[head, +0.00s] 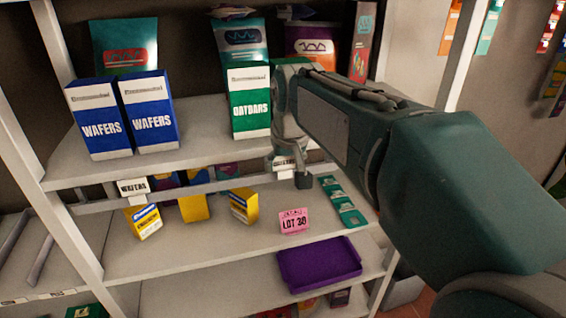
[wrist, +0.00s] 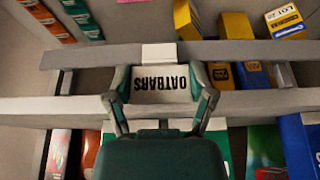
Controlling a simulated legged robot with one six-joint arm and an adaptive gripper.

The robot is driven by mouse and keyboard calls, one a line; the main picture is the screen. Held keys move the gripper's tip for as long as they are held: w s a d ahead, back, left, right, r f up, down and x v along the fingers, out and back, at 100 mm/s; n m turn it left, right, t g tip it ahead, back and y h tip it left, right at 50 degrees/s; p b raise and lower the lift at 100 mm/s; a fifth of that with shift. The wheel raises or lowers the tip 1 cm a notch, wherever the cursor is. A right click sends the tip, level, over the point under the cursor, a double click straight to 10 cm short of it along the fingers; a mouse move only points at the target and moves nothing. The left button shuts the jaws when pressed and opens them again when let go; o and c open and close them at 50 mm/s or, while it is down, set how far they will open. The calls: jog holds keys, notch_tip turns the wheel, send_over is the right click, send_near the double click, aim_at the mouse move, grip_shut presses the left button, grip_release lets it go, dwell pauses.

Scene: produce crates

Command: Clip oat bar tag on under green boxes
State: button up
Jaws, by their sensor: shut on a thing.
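The white oat bar tag, lettered OATBARS (wrist: 162,84), sits between the two fingers of my gripper (wrist: 162,95), upside down in the wrist view. In the head view my gripper (head: 291,168) is at the upper shelf's front edge, and part of the tag (head: 284,162) shows beside it. The tag overlaps the shelf's front rail (wrist: 250,50); I cannot tell whether it is clipped on. The green OATBARS box (head: 250,102) stands on the upper shelf just above and slightly left of the tag. My arm hides what is to its right.
Two blue WAFERS boxes (head: 150,112) stand at the left, with a white WAFERS tag (head: 132,187) on the rail below. Yellow boxes (head: 243,206), a pink LOT tag (head: 293,221) and green packs (head: 343,203) are on the shelf below. A purple tray (head: 320,262) lies lower.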

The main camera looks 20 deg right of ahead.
jog(key=shift+f, duration=0.15)
jog(key=o, duration=0.7)
jog(key=shift+r, duration=0.2)
jog(key=shift+r, duration=2.9)
jog(key=shift+t, duration=0.5)
jog(key=s+f, duration=0.4)
jog(key=s, duration=0.3)
jog(key=s+f, duration=0.5)
jog(key=s, duration=0.1)
jog(key=s+f, duration=0.5)
jog(key=s, duration=0.2)
jog(key=shift+s+f, duration=0.25)
jog(key=shift+s, duration=0.05)
